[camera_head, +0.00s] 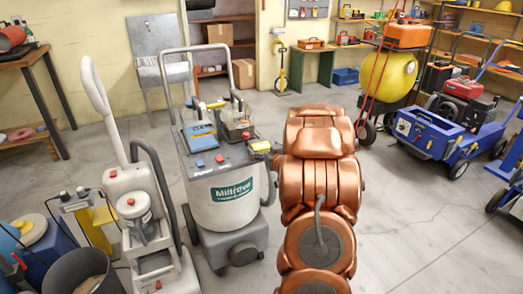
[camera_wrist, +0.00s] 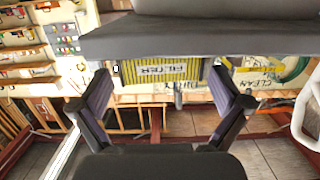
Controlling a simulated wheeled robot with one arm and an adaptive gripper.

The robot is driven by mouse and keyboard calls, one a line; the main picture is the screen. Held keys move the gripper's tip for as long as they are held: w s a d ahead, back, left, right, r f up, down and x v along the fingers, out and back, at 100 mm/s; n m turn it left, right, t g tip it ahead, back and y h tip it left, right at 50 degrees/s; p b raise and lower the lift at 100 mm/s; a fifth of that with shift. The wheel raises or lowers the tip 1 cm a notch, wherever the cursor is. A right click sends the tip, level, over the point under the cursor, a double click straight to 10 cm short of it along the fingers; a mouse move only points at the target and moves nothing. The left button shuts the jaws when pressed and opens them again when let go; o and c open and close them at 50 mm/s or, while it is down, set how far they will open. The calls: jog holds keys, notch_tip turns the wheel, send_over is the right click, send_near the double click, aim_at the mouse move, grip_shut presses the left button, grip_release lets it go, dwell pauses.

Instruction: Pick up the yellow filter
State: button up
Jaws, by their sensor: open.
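The yellow filter (camera_wrist: 160,70) shows in the wrist view as a ribbed yellow block with a pale label reading FILTER. It sits just under a dark grey slab (camera_wrist: 200,38) that crosses the top of the view. My gripper (camera_wrist: 160,82) is open and empty, with one finger to each side of the filter. The fingertips appear apart from it; how far the filter lies beyond them I cannot tell. In the head view my copper arm reaches toward the grey Miltrava machine (camera_head: 228,200) and hides my gripper. I cannot make out the filter for certain there.
A grey upright machine (camera_head: 140,215) stands close on the left, with a dark bin (camera_head: 82,272) beside it. A yellow-drum machine (camera_head: 388,78) and a blue cart (camera_head: 428,132) stand at the right. The floor right of my arm is clear.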

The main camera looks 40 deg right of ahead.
jog(key=shift+x, duration=1.1)
jog(key=shift+s, duration=0.1)
jog(key=c, duration=1)
